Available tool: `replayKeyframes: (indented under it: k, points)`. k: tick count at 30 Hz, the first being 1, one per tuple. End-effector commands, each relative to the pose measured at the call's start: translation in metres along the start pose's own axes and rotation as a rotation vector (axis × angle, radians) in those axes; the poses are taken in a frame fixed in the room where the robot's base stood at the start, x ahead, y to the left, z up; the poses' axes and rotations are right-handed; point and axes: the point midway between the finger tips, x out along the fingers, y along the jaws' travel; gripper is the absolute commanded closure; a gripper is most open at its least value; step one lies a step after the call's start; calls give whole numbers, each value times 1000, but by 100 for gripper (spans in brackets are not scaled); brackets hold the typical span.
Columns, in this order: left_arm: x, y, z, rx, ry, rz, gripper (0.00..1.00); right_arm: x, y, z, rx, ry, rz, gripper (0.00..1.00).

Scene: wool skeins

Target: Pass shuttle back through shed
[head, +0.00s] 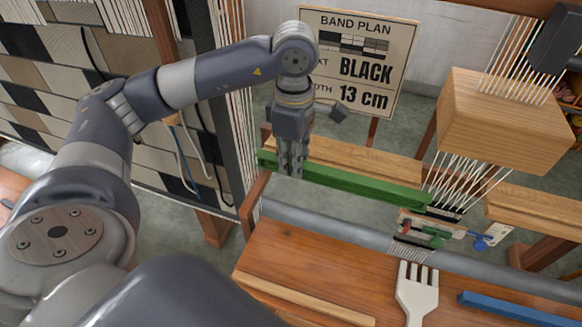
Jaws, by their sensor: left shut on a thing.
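The long green shuttle (350,185) lies slanted across the loom, from upper left to lower right. My left gripper (291,168) points down and is shut on the shuttle near its left end. The shuttle's right end reaches the white warp threads (456,182). I cannot tell how far it goes between the threads. The threads run down from a wooden block (505,120) to a narrow band (427,230) at the front. My right gripper is not in view.
A white fork-shaped beater (416,290) and a blue bar (515,307) lie on the front wooden board (320,262). A sign (360,60) reading "BAND PLAN", "BLACK", "13 cm" stands behind. A dark block (557,40) fills the top right corner.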

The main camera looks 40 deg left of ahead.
Motion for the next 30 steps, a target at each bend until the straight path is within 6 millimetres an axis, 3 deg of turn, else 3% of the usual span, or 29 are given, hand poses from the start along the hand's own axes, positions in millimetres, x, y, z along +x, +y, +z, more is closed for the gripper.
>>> replayKeyframes:
  k: [30]
  points:
    - [-1, 92, -13, -2, -1, 1, 100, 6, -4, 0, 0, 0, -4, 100]
